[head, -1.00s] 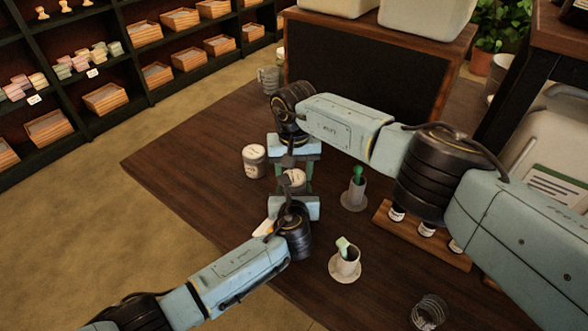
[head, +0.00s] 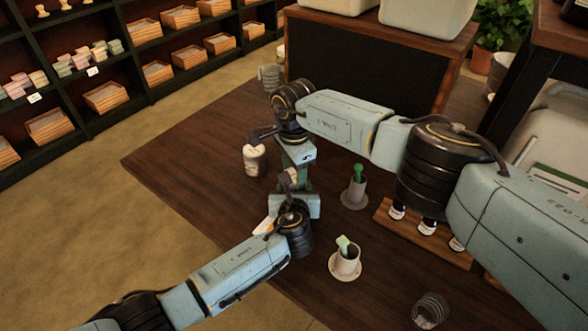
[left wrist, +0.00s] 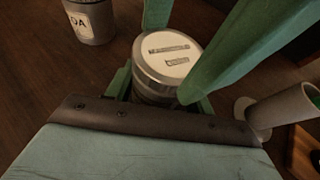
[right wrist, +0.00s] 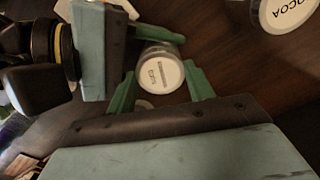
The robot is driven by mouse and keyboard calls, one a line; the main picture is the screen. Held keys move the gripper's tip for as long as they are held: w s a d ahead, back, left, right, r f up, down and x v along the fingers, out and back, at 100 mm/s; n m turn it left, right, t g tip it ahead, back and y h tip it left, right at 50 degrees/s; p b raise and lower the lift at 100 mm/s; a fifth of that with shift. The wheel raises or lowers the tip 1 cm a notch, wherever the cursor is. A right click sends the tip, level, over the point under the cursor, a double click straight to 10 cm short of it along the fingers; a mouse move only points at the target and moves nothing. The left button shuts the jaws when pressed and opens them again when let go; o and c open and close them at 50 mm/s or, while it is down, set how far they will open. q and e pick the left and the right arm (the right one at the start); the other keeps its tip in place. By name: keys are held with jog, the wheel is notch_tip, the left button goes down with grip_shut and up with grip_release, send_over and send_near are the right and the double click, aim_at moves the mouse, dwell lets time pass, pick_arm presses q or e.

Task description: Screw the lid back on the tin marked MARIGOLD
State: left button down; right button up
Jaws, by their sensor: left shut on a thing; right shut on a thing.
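The MARIGOLD tin stands upright between my two grippers; its grey body (left wrist: 150,94) shows in the left wrist view. Its pale lid (left wrist: 168,54) sits on top, with printed lines too small to read surely; it also shows in the right wrist view (right wrist: 160,74). My left gripper (head: 293,192) is shut on the tin's body from the near side. My right gripper (head: 297,160) is shut around the lid from above and the far side. How deep the lid sits on the thread cannot be told. In the head view the grippers mostly hide the tin.
Another lidded tin (head: 255,161), reading COCOA on its lid (right wrist: 287,12), stands close left of my right gripper. The table's left part is clear.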

jog(key=o, duration=0.9)
jog(key=shift+r, duration=2.3)
